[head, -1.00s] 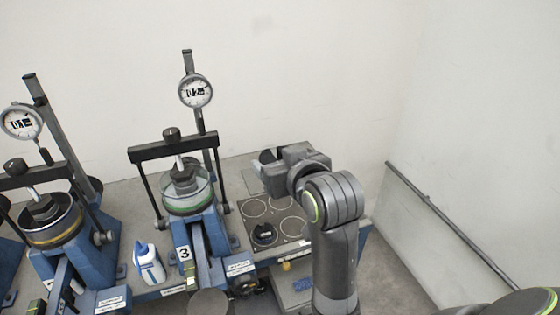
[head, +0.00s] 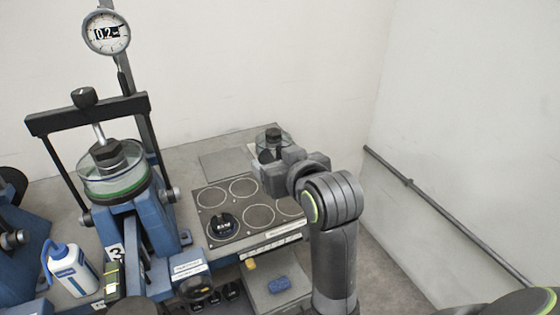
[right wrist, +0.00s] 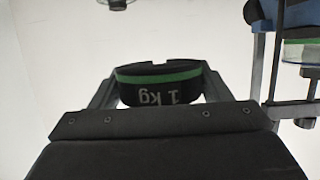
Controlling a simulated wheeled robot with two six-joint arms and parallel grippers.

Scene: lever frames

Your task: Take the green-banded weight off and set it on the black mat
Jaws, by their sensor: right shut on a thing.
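My right gripper (head: 262,172) is shut on the green-banded weight (right wrist: 160,84). In the right wrist view the weight is a black disc with a green stripe and "1 kg" reading upside down, between both fingers. In the head view the gripper is above the bench's right part, and the weight is largely hidden behind it. The dark mat (head: 236,205) with several pale rings lies to the left of and below the gripper in the picture. A black weight (head: 222,226) sits on its front left ring. My left gripper is not in view.
Lever frame 3, with its glass cell (head: 113,182) and dial (head: 106,33), stands left of the mat. A white bottle (head: 70,269) is at lower left. A blue object (head: 280,284) lies below the bench edge.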

